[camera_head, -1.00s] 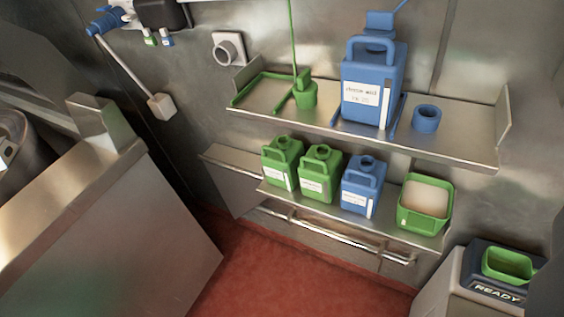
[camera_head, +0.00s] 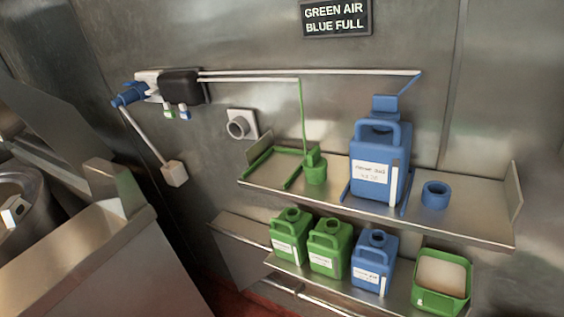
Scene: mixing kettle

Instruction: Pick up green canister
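Two green canisters stand upright side by side on the lower wall shelf, the left one (camera_head: 289,236) and the right one (camera_head: 330,247). Each has an open neck, a handle and a white label. A small blue canister (camera_head: 373,262) stands to their right. On the upper shelf, a large blue canister (camera_head: 381,165) stands between blue rails, and a green cap (camera_head: 315,170) hangs on a green line at the empty green rails (camera_head: 271,165). My gripper is not in view.
A green tub (camera_head: 441,283) with pale contents sits at the lower shelf's right end. A blue ring (camera_head: 435,195) lies on the upper shelf (camera_head: 470,222), which overhangs the canisters. A steel cabinet (camera_head: 90,265) and a kettle (camera_head: 22,200) stand at left. A wall sign (camera_head: 336,18) reads "GREEN AIR BLUE FULL".

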